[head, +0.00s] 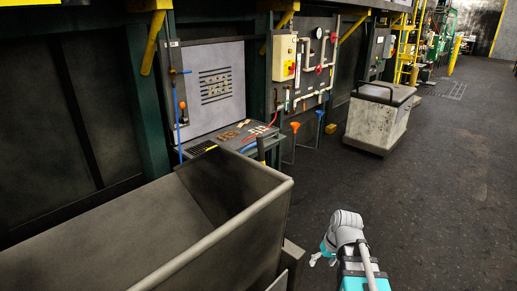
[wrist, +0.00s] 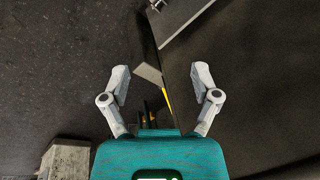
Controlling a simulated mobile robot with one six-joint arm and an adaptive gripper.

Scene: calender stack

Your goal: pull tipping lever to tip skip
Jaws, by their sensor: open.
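The skip (head: 215,237) is a large dark grey open bin with a pale rounded rim, filling the lower left of the head view. It stands level and looks empty where I see inside. A short grey upright bar (head: 261,149) shows behind its far corner; I cannot tell whether this is the tipping lever. My gripper (head: 324,258) is right of the skip, apart from it, and small in the head view. In the wrist view my gripper (wrist: 160,77) is open with nothing between its fingertips.
A grey bin (head: 377,122) stands farther right. Dark floor is clear at right.

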